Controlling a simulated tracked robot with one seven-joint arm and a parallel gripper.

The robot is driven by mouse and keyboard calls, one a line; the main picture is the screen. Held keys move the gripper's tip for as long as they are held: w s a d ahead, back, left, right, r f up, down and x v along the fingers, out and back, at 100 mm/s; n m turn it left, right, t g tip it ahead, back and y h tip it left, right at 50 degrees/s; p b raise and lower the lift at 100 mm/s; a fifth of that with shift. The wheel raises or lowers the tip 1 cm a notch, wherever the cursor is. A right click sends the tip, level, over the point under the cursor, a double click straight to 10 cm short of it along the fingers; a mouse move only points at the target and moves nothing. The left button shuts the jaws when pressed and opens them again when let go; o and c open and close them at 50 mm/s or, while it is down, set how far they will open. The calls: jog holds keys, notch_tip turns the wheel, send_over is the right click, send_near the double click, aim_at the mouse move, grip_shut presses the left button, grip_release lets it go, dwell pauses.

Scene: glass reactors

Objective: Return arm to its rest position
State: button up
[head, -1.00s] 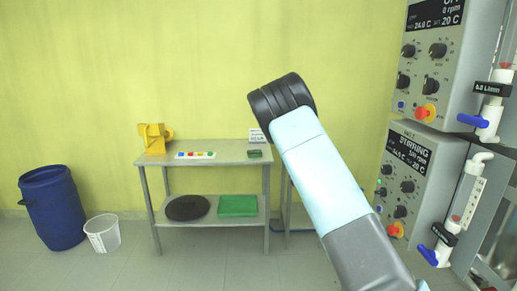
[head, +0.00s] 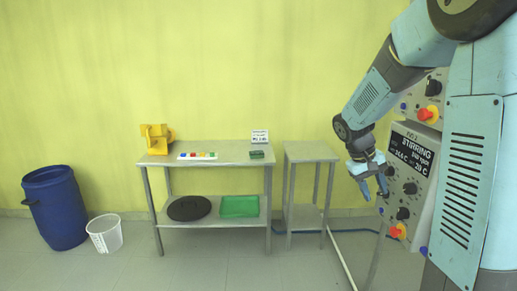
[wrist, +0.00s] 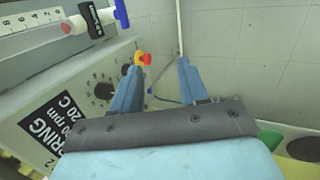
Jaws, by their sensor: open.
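My arm, light blue and dark grey, reaches in from the right in the head view and bends down at the elbow. My gripper (head: 374,189) hangs in front of the lower control panel (head: 411,165), whose display reads STIRRING. In the wrist view my gripper (wrist: 155,75) shows two blue fingers spread apart with nothing between them. The panel (wrist: 75,110) lies to the left of the fingers there, with black knobs and a red and yellow knob (wrist: 144,59). I cannot tell whether a finger touches the panel.
A steel table (head: 208,153) holds a yellow object (head: 155,138) and small coloured blocks. A small side table (head: 310,152) stands right of it. A blue barrel (head: 55,207) and a white bin (head: 105,233) stand at the left. The floor in front is clear.

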jog(key=s+a+r+t+y, duration=0.1)
jog(key=s+a+r+t, duration=0.1)
jog(key=s, duration=0.5)
jog(key=s+a+r+t+y, duration=0.2)
jog(key=s+a+r, duration=0.2)
jog(key=s, duration=0.3)
jog(key=s+a+r+t+y, duration=0.1)
jog(key=s+a+r+t, duration=0.1)
jog(key=s, duration=0.6)
notch_tip(320, 180, up, 2)
jog(key=shift+a+r+m+y, duration=0.2)
jog(key=shift+a+m+y, duration=0.15)
jog(key=shift+a, duration=0.35)
jog(key=shift+s, duration=0.1)
